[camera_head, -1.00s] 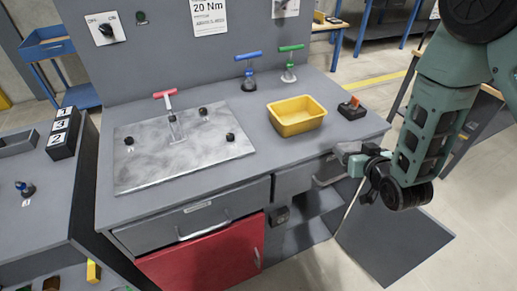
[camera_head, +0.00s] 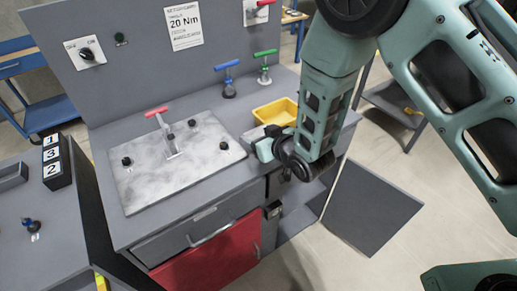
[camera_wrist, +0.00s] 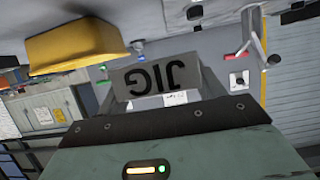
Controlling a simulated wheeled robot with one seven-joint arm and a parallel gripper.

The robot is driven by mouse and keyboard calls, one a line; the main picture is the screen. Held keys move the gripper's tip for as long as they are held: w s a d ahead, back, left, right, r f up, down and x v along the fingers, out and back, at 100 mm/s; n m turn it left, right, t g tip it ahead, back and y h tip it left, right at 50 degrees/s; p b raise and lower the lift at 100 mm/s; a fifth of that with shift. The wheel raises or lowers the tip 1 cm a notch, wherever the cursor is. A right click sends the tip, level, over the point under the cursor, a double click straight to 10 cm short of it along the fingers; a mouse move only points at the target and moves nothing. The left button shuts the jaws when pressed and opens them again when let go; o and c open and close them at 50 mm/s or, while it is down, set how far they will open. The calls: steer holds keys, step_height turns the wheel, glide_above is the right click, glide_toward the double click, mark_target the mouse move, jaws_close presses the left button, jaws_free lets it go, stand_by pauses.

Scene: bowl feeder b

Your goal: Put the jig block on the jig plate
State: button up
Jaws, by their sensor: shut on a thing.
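The jig block, a grey piece marked "JIG", shows in the wrist view (camera_wrist: 165,82), held in front of my gripper with its letters upside down. In the head view my gripper (camera_head: 262,149) is at the right of the jig plate, in front of the yellow bin, and apart from the plate. It is shut on the jig block; the fingers are mostly hidden. The jig plate (camera_head: 150,188) is a flat, mottled metal sheet on the bench. Several black knobs and a red-handled clamp (camera_head: 163,130) stand on it.
A yellow bin (camera_head: 270,114) is partly covered by my arm. Blue (camera_head: 228,78) and green (camera_head: 264,68) T-handled tools stand behind it. A back panel (camera_head: 130,75) rises behind the bench. A side bench with a numbered block (camera_head: 56,163) is at left.

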steer(key=shift+f+p, duration=0.8)
steer(key=shift+f, duration=2.05)
steer(key=shift+f+b, duration=0.45)
steer(key=shift+b, duration=0.05)
steer(key=shift+f, duration=0.2)
steer(key=o, duration=1.2)
steer(key=shift+o, duration=0.2)
